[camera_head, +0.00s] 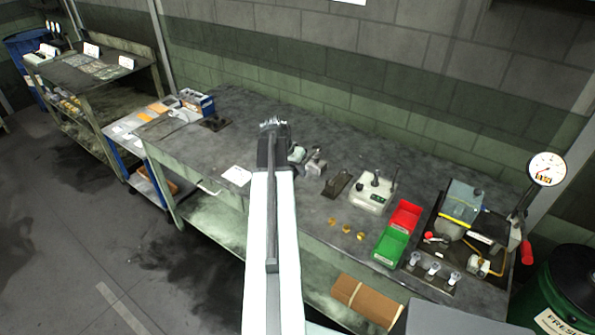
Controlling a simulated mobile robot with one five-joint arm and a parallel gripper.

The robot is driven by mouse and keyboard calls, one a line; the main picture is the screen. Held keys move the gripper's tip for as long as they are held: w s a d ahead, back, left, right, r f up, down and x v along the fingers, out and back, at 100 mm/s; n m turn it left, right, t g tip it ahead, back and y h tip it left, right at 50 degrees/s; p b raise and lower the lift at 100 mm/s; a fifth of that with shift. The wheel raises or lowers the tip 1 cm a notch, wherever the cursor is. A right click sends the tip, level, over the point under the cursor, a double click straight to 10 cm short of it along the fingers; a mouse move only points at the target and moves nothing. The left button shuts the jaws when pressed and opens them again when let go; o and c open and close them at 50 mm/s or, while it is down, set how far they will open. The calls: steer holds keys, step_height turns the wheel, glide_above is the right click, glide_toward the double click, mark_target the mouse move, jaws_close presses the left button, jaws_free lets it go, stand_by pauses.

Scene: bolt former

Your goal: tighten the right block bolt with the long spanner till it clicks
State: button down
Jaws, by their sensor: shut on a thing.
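My gripper (272,150) is over the middle of the workbench, at the end of my white arm. It is shut on the long spanner (271,215), a dark bar that runs back along the top of my arm. The spanner's grey head (270,124) shows just beyond the gripper. A pale block (368,196) with upright dark posts stands to the right of the gripper, apart from the spanner. The posts are too small to tell which is the right bolt or how far it is turned.
On the workbench (225,130), small metal parts (315,163) and a dark plate (337,184) lie between gripper and block. Red (405,214) and green (390,246) bins, a machine (462,205) and a dial gauge (547,169) stand right. The back left of the bench is mostly clear.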

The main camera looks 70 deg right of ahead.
steer(key=shift+r+p, duration=1.7)
steer(key=shift+r, duration=0.25)
steer(key=shift+s+f, duration=0.1)
steer(key=shift+s, duration=0.05)
